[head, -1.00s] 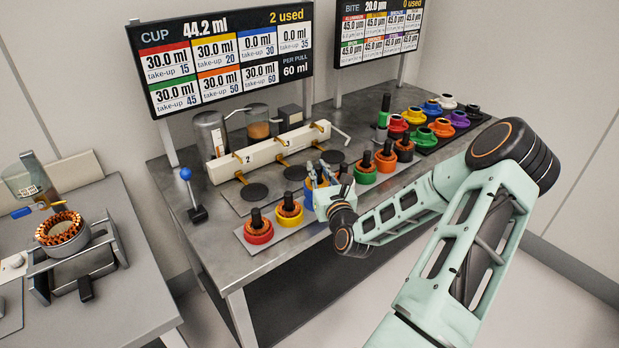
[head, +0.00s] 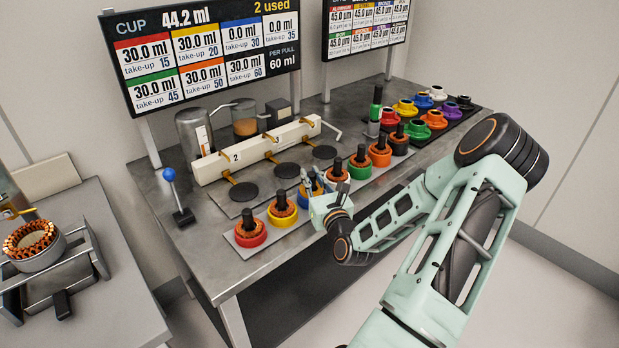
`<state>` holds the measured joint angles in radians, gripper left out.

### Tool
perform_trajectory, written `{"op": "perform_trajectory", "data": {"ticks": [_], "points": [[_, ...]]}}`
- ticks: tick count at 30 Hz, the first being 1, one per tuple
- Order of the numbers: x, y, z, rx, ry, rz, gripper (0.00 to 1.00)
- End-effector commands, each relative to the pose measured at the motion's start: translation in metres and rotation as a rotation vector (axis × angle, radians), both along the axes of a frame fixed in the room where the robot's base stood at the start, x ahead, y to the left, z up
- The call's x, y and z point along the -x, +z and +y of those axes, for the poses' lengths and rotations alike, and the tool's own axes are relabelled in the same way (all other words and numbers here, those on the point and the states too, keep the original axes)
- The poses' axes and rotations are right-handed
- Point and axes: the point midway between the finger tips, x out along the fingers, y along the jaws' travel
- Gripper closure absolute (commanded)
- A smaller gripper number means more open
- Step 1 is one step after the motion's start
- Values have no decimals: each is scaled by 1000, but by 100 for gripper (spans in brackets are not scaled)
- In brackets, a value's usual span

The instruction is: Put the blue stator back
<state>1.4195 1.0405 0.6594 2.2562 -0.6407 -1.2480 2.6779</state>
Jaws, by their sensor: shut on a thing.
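The blue stator (head: 304,195) is in the row of stators at the front of the bench, between the yellow and green ones. Only a part of its blue side shows, because my gripper (head: 310,178) covers most of it. My gripper is shut on the blue stator from the front right. I cannot tell whether the stator touches the strip under it or is slightly above it.
Red (head: 250,234) and yellow (head: 284,213) stators stand left of it; green (head: 360,170), orange (head: 379,157) and dark (head: 400,146) ones stand right. Three black discs (head: 287,170) lie behind. A blue-knobbed lever (head: 170,176) stands at the left. A wound stator (head: 32,243) sits on the left table.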

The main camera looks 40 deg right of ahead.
Motion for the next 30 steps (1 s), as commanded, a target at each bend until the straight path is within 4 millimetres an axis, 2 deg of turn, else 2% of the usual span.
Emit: {"op": "perform_trajectory", "data": {"ticks": [4, 5, 9, 20, 23, 30], "points": [[-1, -2, 0, 2, 0, -3, 100], [0, -4, 0, 0, 0, 0, 83], [0, -3, 0, 1, 0, 0, 68], [-1, 2, 0, 1, 1, 0, 67], [11, -1, 3, 0, -1, 1, 67], [60, -1, 18, -2, -3, 3, 67]]}}
